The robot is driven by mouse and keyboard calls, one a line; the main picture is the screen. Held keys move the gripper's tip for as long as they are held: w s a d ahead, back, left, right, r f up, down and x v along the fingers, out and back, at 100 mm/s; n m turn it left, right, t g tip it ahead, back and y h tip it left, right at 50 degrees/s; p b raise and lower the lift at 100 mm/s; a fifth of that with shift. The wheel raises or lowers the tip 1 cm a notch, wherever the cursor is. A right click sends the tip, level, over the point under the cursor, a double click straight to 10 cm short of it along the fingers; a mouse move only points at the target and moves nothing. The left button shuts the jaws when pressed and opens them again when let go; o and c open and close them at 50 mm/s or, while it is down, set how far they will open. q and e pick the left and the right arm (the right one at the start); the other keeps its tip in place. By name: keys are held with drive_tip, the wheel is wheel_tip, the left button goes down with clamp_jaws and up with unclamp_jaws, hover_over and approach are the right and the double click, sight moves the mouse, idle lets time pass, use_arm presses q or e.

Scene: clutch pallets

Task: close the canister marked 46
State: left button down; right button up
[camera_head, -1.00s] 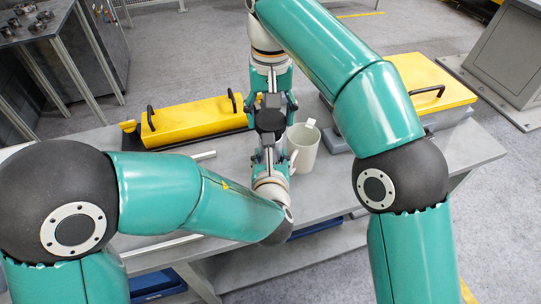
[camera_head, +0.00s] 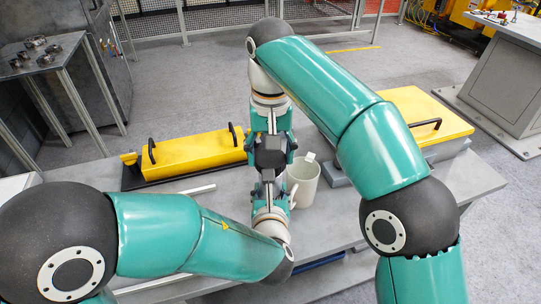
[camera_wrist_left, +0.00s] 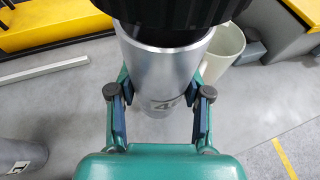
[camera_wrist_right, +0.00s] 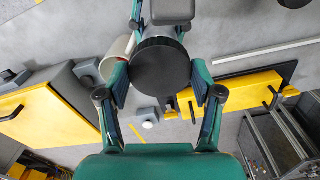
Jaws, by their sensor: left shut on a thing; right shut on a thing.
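A silver canister (camera_wrist_left: 160,75) stands between the fingers of my left gripper (camera_wrist_left: 160,98), which is shut on it. A dark mark starting with 4 shows on its side, partly cut off by a finger. A round black lid (camera_wrist_right: 160,66) is between the fingers of my right gripper (camera_wrist_right: 160,90), shut on it from above. In the left wrist view the lid (camera_wrist_left: 170,12) covers the canister's top; I cannot tell whether it is seated. In the head view my right gripper (camera_head: 270,135) is directly above my left gripper (camera_head: 268,190), and they hide most of the canister.
A cream bin (camera_head: 305,185) stands just right of the grippers. A yellow case (camera_head: 195,153) with black handles lies behind left, and a yellow-lidded box (camera_head: 425,115) at right. Another grey cylinder (camera_wrist_left: 20,158) shows in the left wrist view. A pale bar lies on the grey bench (camera_head: 340,215).

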sight(277, 187)
drive_tip(key=shift+f, duration=0.95)
drive_tip(key=shift+f, duration=0.55)
drive_tip(key=m, duration=1.9)
drive_tip(key=shift+m, duration=0.3)
drive_tip(key=m, duration=0.6)
drive_tip(key=shift+w, duration=0.1)
